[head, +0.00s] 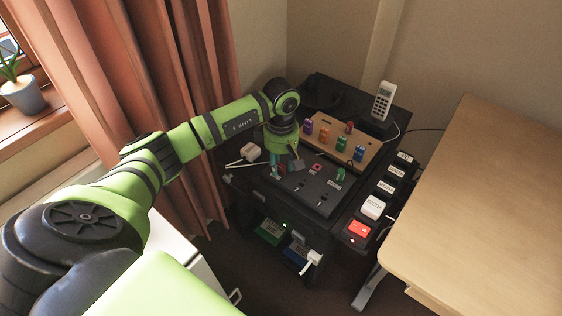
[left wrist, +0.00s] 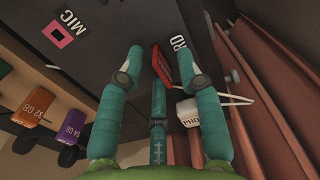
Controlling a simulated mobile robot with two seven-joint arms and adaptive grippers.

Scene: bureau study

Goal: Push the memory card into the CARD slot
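My left gripper (head: 284,166) is low over the black panel (head: 310,188) on the cabinet, with its fingers pointing down. In the left wrist view its teal fingers (left wrist: 162,60) stand apart around a red card (left wrist: 161,66), which I take for the memory card. A gap shows between the left finger and the card, and the right finger partly covers the red. Whether the fingers grip it I cannot tell. A label ending in "RD" (left wrist: 180,43) shows just beyond the card; the slot itself is hidden. My right gripper is out of view.
A MIC label with a pink socket (left wrist: 60,33) is on the same panel. A wooden holder (head: 345,150) with several coloured sticks stands behind, near a cordless phone (head: 383,100). A white plug block (left wrist: 188,111) is beside the fingers. A desk (head: 490,190) stands at right.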

